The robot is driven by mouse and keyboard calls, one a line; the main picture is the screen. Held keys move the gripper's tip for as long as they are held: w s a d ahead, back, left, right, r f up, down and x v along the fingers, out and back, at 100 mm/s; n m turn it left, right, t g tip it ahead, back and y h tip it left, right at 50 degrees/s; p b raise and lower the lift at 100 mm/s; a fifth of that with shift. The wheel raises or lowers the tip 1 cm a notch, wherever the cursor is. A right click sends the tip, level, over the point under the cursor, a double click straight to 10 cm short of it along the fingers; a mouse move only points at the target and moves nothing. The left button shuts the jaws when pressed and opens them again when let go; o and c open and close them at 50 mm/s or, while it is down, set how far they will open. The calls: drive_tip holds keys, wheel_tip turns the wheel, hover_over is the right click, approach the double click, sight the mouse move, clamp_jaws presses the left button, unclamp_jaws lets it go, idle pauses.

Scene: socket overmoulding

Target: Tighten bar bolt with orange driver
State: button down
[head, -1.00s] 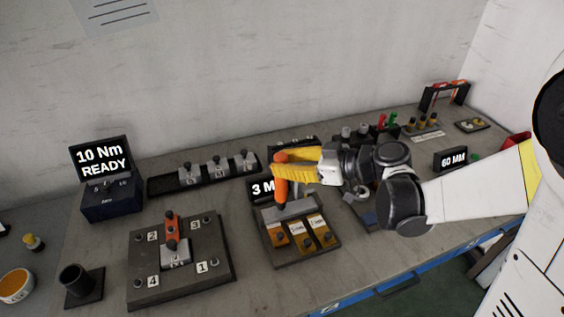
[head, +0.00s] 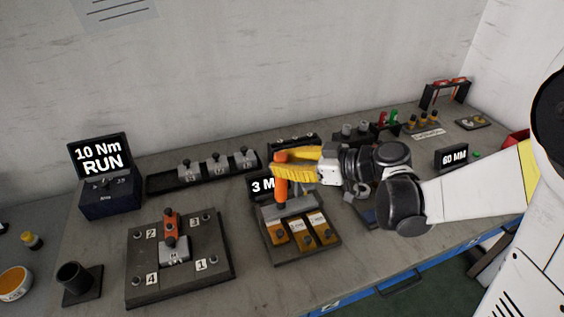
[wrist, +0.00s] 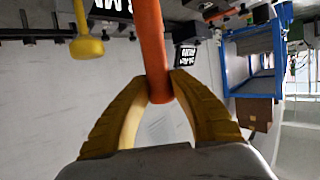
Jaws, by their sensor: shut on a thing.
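My gripper (head: 281,170) has yellow fingers and is shut on the orange driver (head: 281,189). The driver stands about upright, its lower end at the grey bar (head: 297,207) of the black fixture. The exact contact with the bar bolt is hidden by the driver. In the wrist view the orange driver (wrist: 151,45) lies between the two yellow fingers. The fixture (head: 279,257) holds several orange-brown and white pieces below the bar. The torque controller (head: 110,197) at the left shows "10 Nm RUN".
A black plate (head: 200,289) with numbered posts and a red clamp stands left of the fixture. A black rack (head: 160,184) with grey blocks is behind. A "60 MM" display (head: 453,158) stands to the right. The bench is clear in front of the fixture.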

drive_tip(key=shift+f+b, duration=0.45)
drive_tip(key=shift+f, duration=0.1)
idle(0.6)
idle(0.6)
